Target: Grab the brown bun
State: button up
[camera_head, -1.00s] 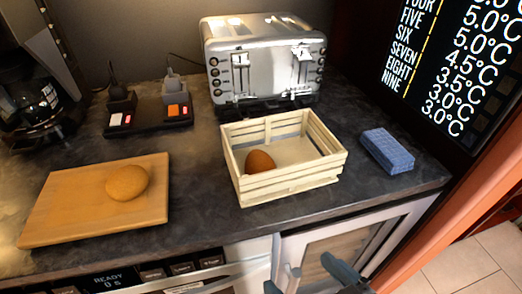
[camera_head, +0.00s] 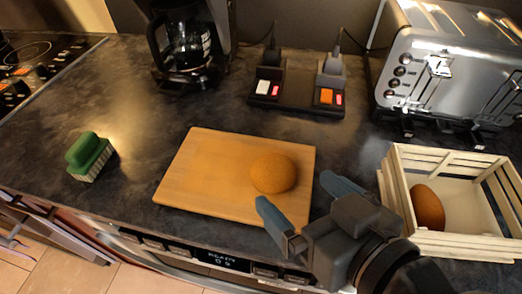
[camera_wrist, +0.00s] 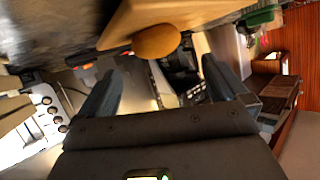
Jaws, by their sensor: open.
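The brown bun (camera_head: 273,173) is round and rests on the right half of a wooden cutting board (camera_head: 200,165). In the wrist view the bun (camera_wrist: 156,41) shows near the top, against the board's edge (camera_wrist: 190,14), ahead of the fingertips and not between them. My gripper (camera_head: 300,203) is open, its two blue-grey fingers apart, close to the front right of the board and bun. The gripper (camera_wrist: 160,75) is empty in the wrist view. I cannot tell its exact height over the counter.
A slatted wooden crate (camera_head: 395,195) with a brown egg-shaped item (camera_head: 427,207) stands right of the board. A toaster (camera_head: 450,65), a black stand with plugs (camera_head: 298,92) and a coffee maker (camera_head: 185,45) stand behind. A green brush (camera_head: 88,155) lies left. Counter between brush and board is clear.

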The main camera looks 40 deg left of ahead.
aim_at(278, 173)
jog(key=p+x, duration=0.1)
jog(key=x, duration=0.6)
jog(key=shift+w+a+f, duration=0.15)
jog(key=shift+w+a, duration=0.1)
jog(key=c, duration=1)
